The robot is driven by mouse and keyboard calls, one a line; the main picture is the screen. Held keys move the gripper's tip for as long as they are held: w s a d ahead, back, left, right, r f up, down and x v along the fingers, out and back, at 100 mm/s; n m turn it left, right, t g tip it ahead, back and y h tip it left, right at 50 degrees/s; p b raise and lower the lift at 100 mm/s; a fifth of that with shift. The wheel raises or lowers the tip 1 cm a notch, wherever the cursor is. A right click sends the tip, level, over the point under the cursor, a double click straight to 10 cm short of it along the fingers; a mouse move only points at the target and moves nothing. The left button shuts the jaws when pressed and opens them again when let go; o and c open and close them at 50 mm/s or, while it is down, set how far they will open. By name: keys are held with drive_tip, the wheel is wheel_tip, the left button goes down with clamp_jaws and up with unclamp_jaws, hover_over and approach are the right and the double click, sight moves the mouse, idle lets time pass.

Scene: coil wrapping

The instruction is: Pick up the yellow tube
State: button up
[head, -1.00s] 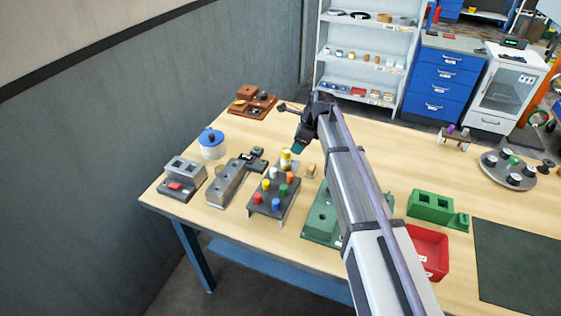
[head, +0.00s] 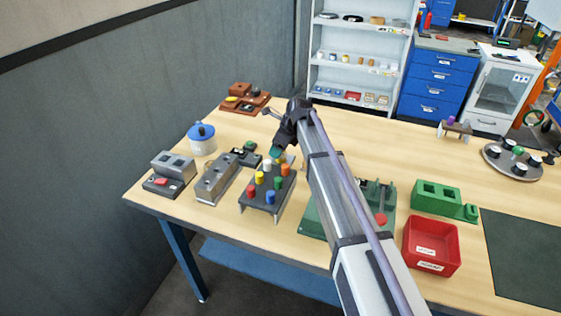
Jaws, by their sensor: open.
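A yellow tube (head: 259,177) stands upright in a dark rack (head: 258,202), among white, orange, red, green and blue ones. My gripper (head: 275,153) is open, pointing down over the back of the rack, just behind the white tube (head: 267,163) and up and right of the yellow one in the picture. It looks apart from the yellow tube; its fingertips are small and their height is hard to tell. It covers the spot behind the rack where a yellow-and-white cylinder stood.
Left of the rack are a grey metal block (head: 217,180), a grey fixture with a red part (head: 170,176) and a blue-lidded pot (head: 202,139). A green fixture (head: 313,218), partly behind my arm, and a red bin (head: 432,243) are to the right.

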drive_tip(key=shift+w+a+f, duration=0.1)
drive_tip(key=shift+a+f, duration=0.15)
drive_tip(key=shift+f, duration=0.45)
drive_tip(key=shift+r, duration=0.25)
drive_tip(key=c, duration=1)
